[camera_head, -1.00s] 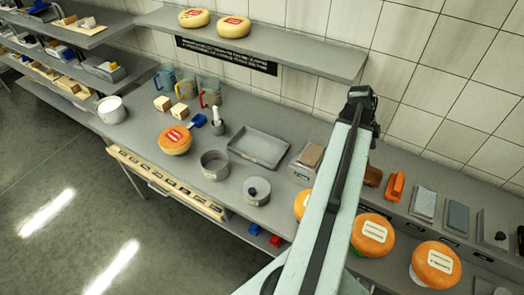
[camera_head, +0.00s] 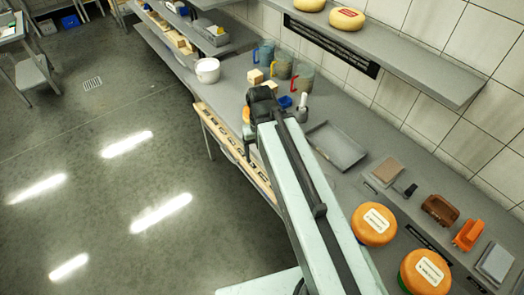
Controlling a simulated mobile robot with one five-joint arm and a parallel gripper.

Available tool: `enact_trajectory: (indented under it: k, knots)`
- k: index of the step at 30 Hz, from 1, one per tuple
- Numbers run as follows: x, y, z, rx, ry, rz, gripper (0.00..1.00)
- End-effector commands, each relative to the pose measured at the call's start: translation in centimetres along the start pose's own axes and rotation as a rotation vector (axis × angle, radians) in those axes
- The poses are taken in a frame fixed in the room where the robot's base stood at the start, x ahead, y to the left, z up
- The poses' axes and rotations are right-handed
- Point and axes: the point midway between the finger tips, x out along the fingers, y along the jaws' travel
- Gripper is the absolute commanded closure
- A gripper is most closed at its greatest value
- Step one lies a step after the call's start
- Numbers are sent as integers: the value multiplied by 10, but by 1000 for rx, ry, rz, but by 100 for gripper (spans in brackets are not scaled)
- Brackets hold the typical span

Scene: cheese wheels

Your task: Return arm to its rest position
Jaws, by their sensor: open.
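My pale green arm rises from the bottom of the head view and reaches up and left, ending at a dark joint over the counter's front edge. My gripper does not show; the end of the arm beyond that joint is hidden. Two orange cheese wheels with white labels sit on the counter at the lower right, one wheel (camera_head: 374,224) beside the arm and another wheel (camera_head: 425,272) nearer. A sliver of another orange wheel (camera_head: 246,115) shows behind the dark joint.
A wall shelf (camera_head: 420,62) with yellow wheels (camera_head: 346,19) runs above the counter. The floor (camera_head: 110,190) at left is open.

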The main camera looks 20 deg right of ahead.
Motion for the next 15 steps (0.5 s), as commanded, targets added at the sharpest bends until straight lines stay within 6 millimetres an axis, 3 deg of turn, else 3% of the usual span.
enact_trajectory:
  k: [5, 8, 11, 15]
  knots:
    - [2, 2, 0, 5, 0, 1, 25]
    - [18, 2, -1, 6, 0, 1, 25]
    - [49, 2, -1, 7, 0, 1, 25]
    - [107, 3, -1, 8, 1, 1, 25]
